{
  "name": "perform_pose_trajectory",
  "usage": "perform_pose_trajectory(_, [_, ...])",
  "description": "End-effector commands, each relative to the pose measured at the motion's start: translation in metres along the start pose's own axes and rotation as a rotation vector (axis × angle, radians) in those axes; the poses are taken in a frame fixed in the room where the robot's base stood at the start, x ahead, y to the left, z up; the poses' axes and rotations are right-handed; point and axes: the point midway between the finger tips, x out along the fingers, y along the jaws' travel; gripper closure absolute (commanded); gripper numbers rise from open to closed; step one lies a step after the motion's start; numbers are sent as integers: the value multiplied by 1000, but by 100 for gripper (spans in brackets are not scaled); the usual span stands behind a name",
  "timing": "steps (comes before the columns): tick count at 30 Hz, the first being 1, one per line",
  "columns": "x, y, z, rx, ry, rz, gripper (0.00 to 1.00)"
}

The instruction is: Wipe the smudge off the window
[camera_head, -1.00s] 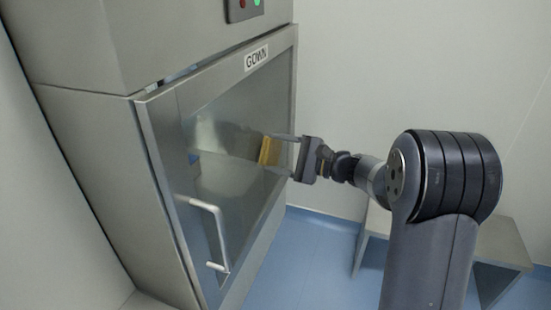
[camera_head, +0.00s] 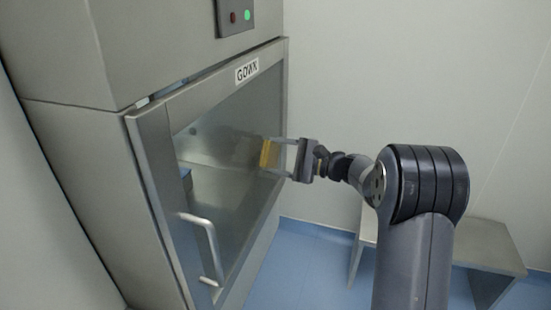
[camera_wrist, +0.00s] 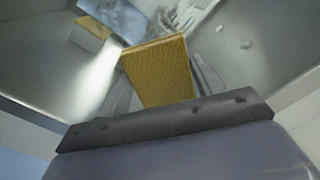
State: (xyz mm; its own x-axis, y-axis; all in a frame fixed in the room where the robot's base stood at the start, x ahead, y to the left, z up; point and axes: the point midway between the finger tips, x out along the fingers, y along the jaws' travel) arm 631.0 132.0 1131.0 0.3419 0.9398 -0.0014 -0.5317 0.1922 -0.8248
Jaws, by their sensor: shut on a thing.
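My gripper (camera_head: 275,156) is shut on a yellow sponge (camera_head: 264,153), held upright at the right part of the cabinet window (camera_head: 222,130). In the wrist view the sponge (camera_wrist: 160,70) stands between the fingers, with the glass beyond it. A yellow block shape (camera_wrist: 90,36) at upper left there looks like its reflection. I cannot tell whether the sponge touches the glass. A pale streak (camera_wrist: 96,80) shows left of the sponge in the wrist view; I cannot tell smudge from reflection. No clear smudge stands out in the head view.
A panel with red and green lights (camera_head: 238,15) is above. A grey bench (camera_head: 480,248) stands behind my arm. Blue floor (camera_head: 300,262) is open between cabinet and bench.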

Motion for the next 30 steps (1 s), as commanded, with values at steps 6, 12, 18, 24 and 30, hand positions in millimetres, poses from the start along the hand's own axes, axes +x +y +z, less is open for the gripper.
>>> perform_pose_trajectory(6, [1, 10, 12, -2, -1, 0, 55])
perform_pose_trajectory(12, [2, 19, 25, -1, 0, 0, 55])
perform_pose_trajectory(18, [3, 22, 31, -1, 0, 0, 55])
perform_pose_trajectory(24, [2, 32, 43, -2, -2, 1, 55])
perform_pose_trajectory(30, [2, 40, 57, -2, -2, 1, 55])
